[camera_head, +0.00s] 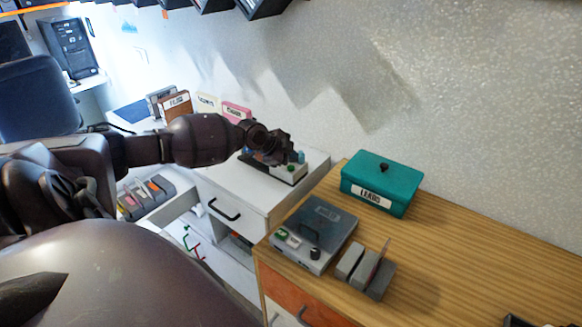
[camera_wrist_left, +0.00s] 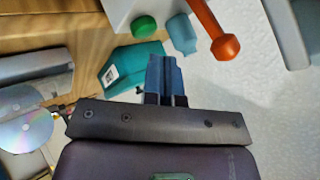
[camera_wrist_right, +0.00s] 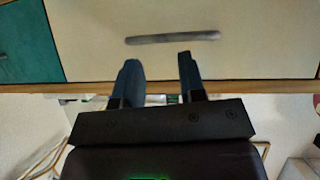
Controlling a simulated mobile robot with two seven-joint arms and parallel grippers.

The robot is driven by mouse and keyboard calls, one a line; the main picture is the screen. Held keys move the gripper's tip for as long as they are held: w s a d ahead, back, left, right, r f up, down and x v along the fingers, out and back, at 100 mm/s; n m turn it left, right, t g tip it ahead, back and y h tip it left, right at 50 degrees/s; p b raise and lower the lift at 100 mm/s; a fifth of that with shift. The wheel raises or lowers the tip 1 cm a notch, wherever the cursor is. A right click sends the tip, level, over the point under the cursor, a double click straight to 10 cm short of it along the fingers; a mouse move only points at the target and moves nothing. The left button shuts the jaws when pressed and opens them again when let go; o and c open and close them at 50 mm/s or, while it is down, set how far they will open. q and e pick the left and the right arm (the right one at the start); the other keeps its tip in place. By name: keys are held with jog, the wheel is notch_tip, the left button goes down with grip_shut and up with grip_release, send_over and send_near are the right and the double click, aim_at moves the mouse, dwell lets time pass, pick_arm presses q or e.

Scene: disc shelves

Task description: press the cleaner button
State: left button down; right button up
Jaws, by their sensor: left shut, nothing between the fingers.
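A white machine (camera_head: 290,174) with a green button stands on the white cabinet, partly hidden behind my left gripper (camera_head: 284,153). The left wrist view shows the white machine (camera_wrist_left: 128,12) at the top, with its round green button (camera_wrist_left: 144,26), a light blue bottle-like part (camera_wrist_left: 182,34) and an orange arm with a round end (camera_wrist_left: 222,32). My left gripper (camera_wrist_left: 166,60) is shut and empty; its tips appear below the button, apart from it in the picture. My right gripper (camera_wrist_right: 160,62) is open and empty, before a pale drawer front (camera_wrist_right: 250,30).
On the wooden cabinet stand a grey device (camera_head: 322,226) with a green button and black knob, a teal labelled box (camera_head: 381,181) and grey upright holders (camera_head: 366,268). An open drawer (camera_head: 160,205) is below my left arm.

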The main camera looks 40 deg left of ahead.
jog(key=shift+s+f, duration=0.4)
jog(key=shift+s, duration=0.1)
jog(key=shift+w+r, duration=0.1)
jog(key=shift+w, duration=0.05)
pick_arm(q)
jog(key=shift+f, duration=0.15)
jog(key=shift+f+b, duration=0.4)
pick_arm(e)
jog(key=shift+w, duration=0.3)
pick_arm(q)
jog(key=shift+r, duration=0.1)
pick_arm(e)
jog(key=shift+s+f, duration=0.1)
jog(key=shift+f, duration=0.1)
jog(key=shift+s+f, duration=0.4)
jog(key=shift+s, duration=0.05)
